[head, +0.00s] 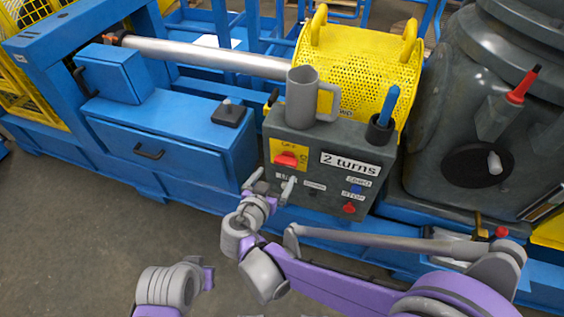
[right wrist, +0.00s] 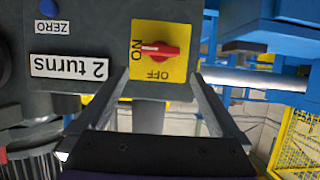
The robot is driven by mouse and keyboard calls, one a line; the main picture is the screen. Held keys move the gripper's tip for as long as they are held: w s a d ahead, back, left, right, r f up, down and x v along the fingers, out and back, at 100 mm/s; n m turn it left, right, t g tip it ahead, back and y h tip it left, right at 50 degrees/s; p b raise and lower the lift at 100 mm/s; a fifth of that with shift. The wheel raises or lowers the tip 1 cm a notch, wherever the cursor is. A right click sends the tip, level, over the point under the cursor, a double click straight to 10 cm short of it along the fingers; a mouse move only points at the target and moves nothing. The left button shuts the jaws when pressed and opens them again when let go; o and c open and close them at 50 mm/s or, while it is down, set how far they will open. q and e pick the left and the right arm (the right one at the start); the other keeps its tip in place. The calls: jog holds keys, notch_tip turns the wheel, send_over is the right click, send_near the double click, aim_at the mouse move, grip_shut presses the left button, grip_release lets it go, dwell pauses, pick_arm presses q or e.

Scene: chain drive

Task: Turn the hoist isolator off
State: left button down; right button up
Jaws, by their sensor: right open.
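The hoist isolator is a red rotary handle (head: 286,160) on a yellow plate marked ON and OFF, on the front of a grey control box (head: 335,145). In the right wrist view the handle (right wrist: 160,50) points left to ON; that picture is turned over, with OFF below. My right gripper (head: 271,182) is open and empty in front of the box, just below the isolator. In the right wrist view its two fingers (right wrist: 153,82) stand apart, with the handle beyond their tips, between their lines. Part of my left arm shows at bottom left, without visible fingers.
A "2 turns" label (head: 351,163), a blue button marked ZERO (head: 356,188) and a red STOP button (head: 349,208) share the panel. A grey mug (head: 303,98) and a dark cup with a blue tool (head: 381,128) stand on the box.

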aim_at(286, 161)
jog(key=b+x, duration=0.1)
jog(key=x, duration=0.8)
jog(key=shift+w+f, duration=0.1)
jog(key=shift+f, duration=0.05)
jog(key=shift+c, duration=0.3)
jog(key=c, duration=1)
